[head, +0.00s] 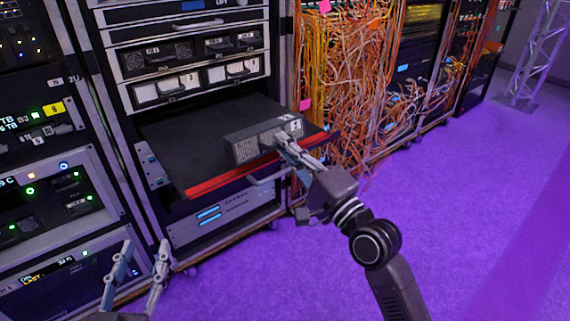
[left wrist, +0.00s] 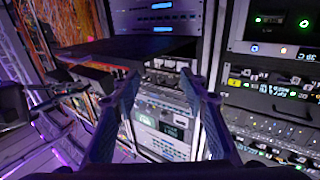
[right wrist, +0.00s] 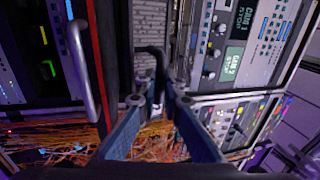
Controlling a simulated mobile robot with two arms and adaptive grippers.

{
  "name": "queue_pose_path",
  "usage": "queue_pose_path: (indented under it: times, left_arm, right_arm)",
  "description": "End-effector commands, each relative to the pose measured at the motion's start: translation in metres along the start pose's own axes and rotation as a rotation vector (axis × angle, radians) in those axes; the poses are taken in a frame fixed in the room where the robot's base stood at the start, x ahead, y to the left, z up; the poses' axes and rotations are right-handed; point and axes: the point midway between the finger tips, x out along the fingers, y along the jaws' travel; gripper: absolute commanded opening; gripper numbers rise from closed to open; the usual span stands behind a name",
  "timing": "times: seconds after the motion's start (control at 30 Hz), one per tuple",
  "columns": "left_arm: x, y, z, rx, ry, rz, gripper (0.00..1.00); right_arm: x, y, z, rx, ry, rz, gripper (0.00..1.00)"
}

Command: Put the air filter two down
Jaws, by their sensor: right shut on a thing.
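The air filter, a grey box with a mesh front (head: 258,142) and a white label, is at the front right of a black pull-out shelf (head: 195,130) with a red front edge. I cannot tell whether it touches the shelf. My right gripper (head: 283,143) is shut on its front. In the right wrist view, the gripper (right wrist: 156,98) closes at a dark handle below the filter's mesh face (right wrist: 146,42). My left gripper (head: 143,250) is open and empty, low in front of the rack; its spread fingers also show in the left wrist view (left wrist: 160,78).
Above the shelf are filter units in slots (head: 205,80). Orange cables (head: 345,90) hang thickly to the right of the shelf. A rack with lit panels (head: 45,185) stands at left. The purple floor (head: 470,200) is clear at right.

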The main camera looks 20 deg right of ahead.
Motion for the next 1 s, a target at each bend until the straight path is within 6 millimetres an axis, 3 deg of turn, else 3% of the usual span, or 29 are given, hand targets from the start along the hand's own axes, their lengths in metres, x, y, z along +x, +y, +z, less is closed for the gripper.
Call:
queue_pose_path:
  times: [0.17,0.5,0.63,0.87,0.9,1.0]
  left_arm:
    - [0.001,0.003,-0.02,-0.002,0.102,0.006,0.4]
    - [-0.016,0.011,-0.093,-0.014,0.447,0.024,0.4]
    - [-0.022,0.012,-0.104,-0.016,0.498,0.026,0.4]
    - [-0.022,0.012,-0.106,-0.016,0.506,0.026,0.4]
    - [-0.022,0.012,-0.106,-0.016,0.505,0.026,0.4]
    - [-0.022,0.012,-0.105,-0.016,0.505,0.026,0.4]
  right_arm:
    - [-0.003,0.01,0.0,0.0,0.0,0.0,0.0]
    - [-0.009,0.035,0.0,0.0,0.0,-0.002,0.0]
    - [-0.009,0.038,0.0,0.0,0.0,-0.001,0.0]
    - [-0.01,0.04,0.0,0.001,0.0,0.004,0.0]
    - [-0.01,0.042,0.0,0.001,-0.001,0.008,0.1]
    - [-0.01,0.042,0.0,0.001,-0.001,0.007,0.2]
